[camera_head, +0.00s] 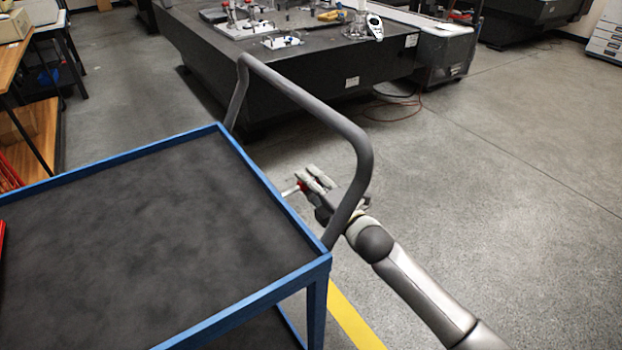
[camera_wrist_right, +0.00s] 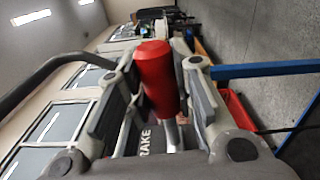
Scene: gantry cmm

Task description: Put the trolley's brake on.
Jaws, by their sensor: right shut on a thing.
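The trolley (camera_head: 245,300) has a blue frame and a dark top. Its grey push handle (camera_head: 305,100) arches up at the far right end. The brake lever has a red grip (camera_wrist_right: 155,80) on a pale metal shaft (camera_wrist_right: 173,135); a dark plate behind it in the right wrist view carries partly hidden lettering ending in "RAKE". My right gripper (camera_head: 318,180) reaches behind the push handle and is shut on the red grip, with one finger on each side. In the head view the lever's pale shaft (camera_head: 290,191) shows, with little of the red. My left gripper is not in view.
The push handle's near upright passes close in front of my right wrist. A large dark machine table (camera_head: 330,78) with small tools stands beyond the trolley. A wooden shelf (camera_head: 40,125) is at the left. Grey floor (camera_head: 500,190) is clear at the right.

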